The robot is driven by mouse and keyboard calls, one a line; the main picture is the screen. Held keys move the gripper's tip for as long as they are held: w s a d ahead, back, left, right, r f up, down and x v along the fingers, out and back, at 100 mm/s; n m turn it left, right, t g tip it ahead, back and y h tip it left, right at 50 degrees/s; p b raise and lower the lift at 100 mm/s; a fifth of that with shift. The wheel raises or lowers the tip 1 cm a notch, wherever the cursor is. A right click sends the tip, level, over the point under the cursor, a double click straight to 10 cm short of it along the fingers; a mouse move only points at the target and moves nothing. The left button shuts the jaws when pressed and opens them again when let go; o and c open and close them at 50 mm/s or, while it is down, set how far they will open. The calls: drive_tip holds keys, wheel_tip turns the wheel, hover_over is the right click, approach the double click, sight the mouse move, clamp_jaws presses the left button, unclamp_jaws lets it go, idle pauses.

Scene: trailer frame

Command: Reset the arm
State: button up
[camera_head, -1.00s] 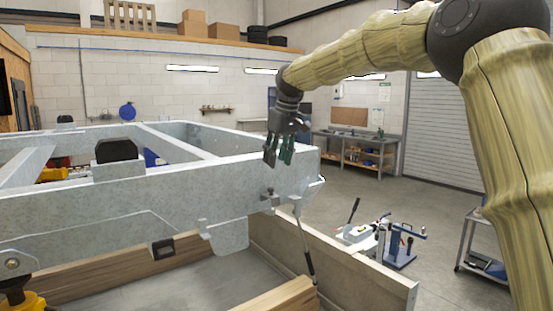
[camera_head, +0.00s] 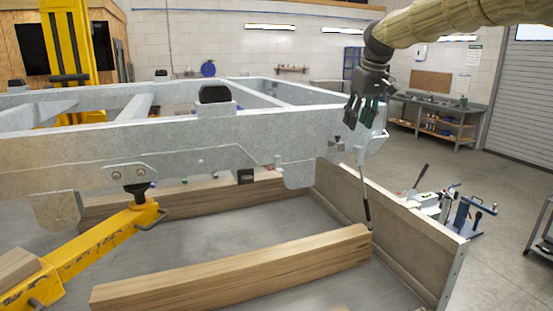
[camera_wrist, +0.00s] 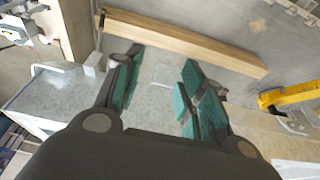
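My gripper (camera_head: 362,108) is at the upper right of the head view, pointing down near the right corner of the grey galvanized trailer frame (camera_head: 120,143). In the wrist view my gripper (camera_wrist: 160,90) shows two green-padded fingers set wide apart, with nothing between them. Below and beyond the fingers, a wooden beam (camera_wrist: 185,42) shows in the wrist view. My arm comes in from the upper right of the head view, partly cut off by the picture edge.
A yellow jack arm (camera_head: 100,243) supports the frame at left. Wooden beams (camera_head: 240,270) lie inside a low box with a right-hand panel (camera_head: 395,230). A tool stand (camera_head: 465,215) and workbench (camera_head: 440,115) stand at right. Open floor lies between.

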drive_tip(key=a+f+b, duration=0.2)
drive_tip(key=f, duration=1.4)
drive_tip(key=a+f+b, duration=0.2)
drive_tip(key=f, duration=1.5)
drive_tip(key=s+f+m+b, duration=0.1)
drive_tip(key=s+f, duration=0.3)
drive_tip(key=f, duration=0.5)
drive_tip(key=s+a+f+g+b, duration=0.1)
drive_tip(key=s+f, duration=0.3)
drive_tip(key=f, duration=0.5)
drive_tip(key=s+f+m+b, duration=0.1)
drive_tip(key=s+f, duration=0.3)
drive_tip(key=f, duration=0.4)
drive_tip(key=s+f+m+g+b, duration=0.1)
drive_tip(key=s+f+b, duration=0.3)
drive_tip(key=s+f, duration=1.65)
drive_tip(key=s+d+f+b, duration=0.1)
drive_tip(key=s+f, duration=0.2)
drive_tip(key=s, duration=0.6)
drive_tip(key=s+d+f+m+b, duration=0.1)
drive_tip(key=s+d+f, duration=0.1)
drive_tip(key=s, duration=0.7)
drive_tip(key=s+d+f+g+h+b, duration=0.1)
drive_tip(key=s+f, duration=0.3)
drive_tip(key=s, duration=0.4)
drive_tip(key=shift+s+d+m+b, duration=0.15)
drive_tip(key=shift+s+m+b, duration=0.15)
drive_tip(key=shift+s+b, duration=0.15)
drive_tip(key=shift+w, duration=0.1)
drive_tip(key=shift+c, duration=0.5)
